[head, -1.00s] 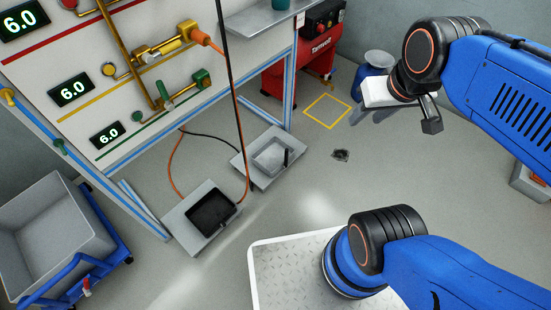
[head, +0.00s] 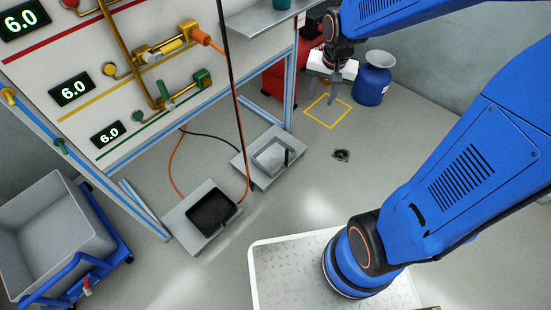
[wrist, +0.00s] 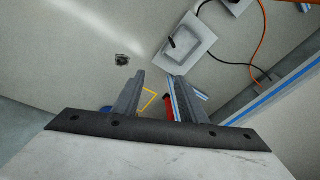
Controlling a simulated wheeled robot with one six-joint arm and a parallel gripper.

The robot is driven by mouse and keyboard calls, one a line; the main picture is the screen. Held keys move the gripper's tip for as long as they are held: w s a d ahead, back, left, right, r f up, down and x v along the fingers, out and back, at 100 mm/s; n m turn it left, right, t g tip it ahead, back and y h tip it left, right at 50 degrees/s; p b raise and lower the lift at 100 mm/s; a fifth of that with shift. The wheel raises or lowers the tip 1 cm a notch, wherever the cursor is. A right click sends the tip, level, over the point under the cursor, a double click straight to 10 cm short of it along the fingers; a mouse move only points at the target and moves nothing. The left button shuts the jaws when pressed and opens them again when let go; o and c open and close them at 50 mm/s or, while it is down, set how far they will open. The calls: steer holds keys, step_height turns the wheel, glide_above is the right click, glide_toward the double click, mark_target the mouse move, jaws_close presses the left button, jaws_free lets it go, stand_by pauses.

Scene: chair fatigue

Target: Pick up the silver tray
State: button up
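The silver tray (head: 267,160) sits on a grey square plate on the floor in front of the panel frame, in the middle of the head view. It shows small near the top of the wrist view (wrist: 192,40). A dark upright handle-like piece stands at its edge. My gripper (head: 322,88) is in the air at the upper right, in front of the red machine and well apart from the tray. In the wrist view its two fingers (wrist: 156,82) are spread, with nothing between them.
A black tray (head: 211,211) sits on another grey plate nearer to me. Orange and black cables run beside the plates. A blue drum (head: 372,80) stands at the right, by a yellow floor square (head: 327,110). A grey bin (head: 60,225) stands left. The floor between is mostly clear.

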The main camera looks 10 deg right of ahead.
steer(key=w+a+f+m+g, duration=0.1)
steer(key=w+f, duration=0.3)
steer(key=f, duration=0.2)
steer(key=w+a+f+m, duration=0.2)
steer(key=w+f, duration=0.2)
steer(key=f, duration=0.3)
steer(key=m+g, duration=0.1)
steer(key=m, duration=0.1)
glide_above(287, 155)
steer(key=w+d, duration=0.1)
step_height(287, 155, down, 16)
step_height(287, 155, down, 13)
steer(key=shift+f, duration=0.2)
steer(key=shift+a+f, duration=0.2)
steer(key=shift+f, duration=1.1)
steer(key=shift+a+f, duration=0.2)
steer(key=shift+f, duration=1.1)
jaws_close()
